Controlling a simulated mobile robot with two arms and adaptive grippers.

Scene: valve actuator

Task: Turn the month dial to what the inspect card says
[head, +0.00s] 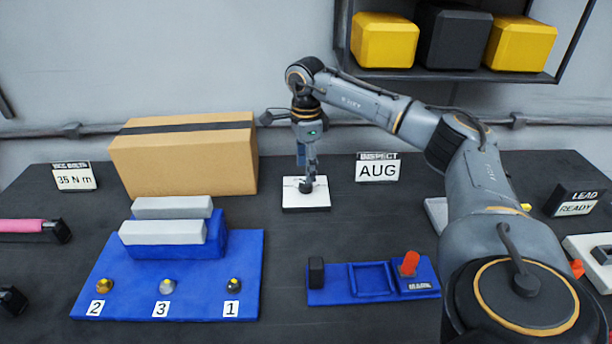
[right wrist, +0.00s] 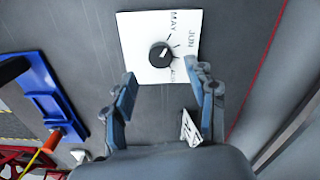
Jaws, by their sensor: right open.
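The inspect card (head: 377,168) stands at the back of the table and reads AUG. The month dial is a black knob (right wrist: 162,54) on a white plate (right wrist: 130,30). The plate also shows in the head view (head: 305,207). My right gripper (right wrist: 165,82) is open, with its fingers near the plate's lower edge and the knob beyond them. In the head view it is above the plate. My left gripper is not in view.
A cardboard box (head: 185,160) stands left of the dial. A blue fixture (head: 240,270) with numbered bolts lies in front of it. A blue tray (head: 335,297) with a red part is at front right. A LEAD READY sign (head: 577,203) stands at right.

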